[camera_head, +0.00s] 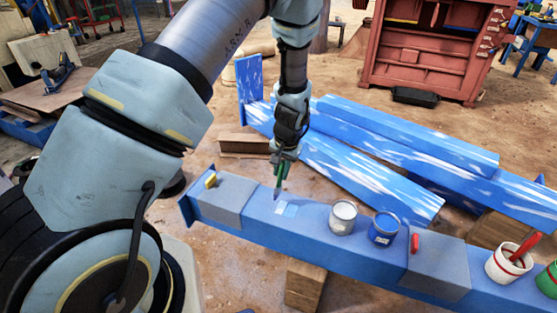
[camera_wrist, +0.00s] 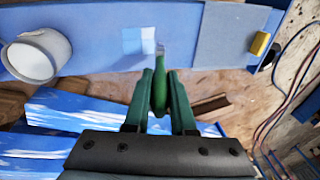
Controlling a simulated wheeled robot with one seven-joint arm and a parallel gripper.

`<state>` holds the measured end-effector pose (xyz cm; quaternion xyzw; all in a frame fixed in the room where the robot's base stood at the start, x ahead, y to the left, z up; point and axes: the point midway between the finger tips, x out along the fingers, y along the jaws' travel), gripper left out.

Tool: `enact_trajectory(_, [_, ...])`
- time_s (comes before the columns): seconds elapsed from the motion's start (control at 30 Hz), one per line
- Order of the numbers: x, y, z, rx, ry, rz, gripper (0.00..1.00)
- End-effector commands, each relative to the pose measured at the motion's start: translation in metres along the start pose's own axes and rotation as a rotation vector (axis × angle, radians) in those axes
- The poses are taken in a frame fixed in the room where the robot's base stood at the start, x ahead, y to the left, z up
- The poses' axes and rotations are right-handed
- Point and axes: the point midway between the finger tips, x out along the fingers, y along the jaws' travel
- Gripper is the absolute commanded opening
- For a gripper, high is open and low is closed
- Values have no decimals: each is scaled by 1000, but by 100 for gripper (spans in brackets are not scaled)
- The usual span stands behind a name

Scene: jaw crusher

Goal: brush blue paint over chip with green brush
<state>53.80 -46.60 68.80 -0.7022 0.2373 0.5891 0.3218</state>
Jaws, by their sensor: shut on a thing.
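My gripper (camera_head: 284,158) is shut on the green brush (camera_wrist: 160,88), which points down over the blue beam (camera_head: 262,225). The pale chip (camera_head: 287,209) is a small patch on the beam's top, part whitish and part light blue. It also shows in the wrist view (camera_wrist: 138,40), just left of the brush's tip. The tip is at the chip's edge; I cannot tell whether it touches. The blue paint can (camera_head: 383,229) stands on the beam, right of the chip in the head view. The bristles are too small to show any paint.
A can of white (camera_head: 343,217) stands between the chip and the blue can. Grey patches on the beam carry a yellow item (camera_head: 210,181) and a red item (camera_head: 415,243). A white can (camera_head: 508,264) with a red-handled tool stands at right. More blue beams (camera_head: 350,165) lie behind.

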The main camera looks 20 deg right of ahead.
Motion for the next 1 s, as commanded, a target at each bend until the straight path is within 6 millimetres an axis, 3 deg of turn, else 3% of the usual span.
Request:
enact_trajectory(0.43, [-39,-14,-10,-3,0,0,0])
enact_trajectory(1.0, [-41,-14,-11,-2,0,0,0])
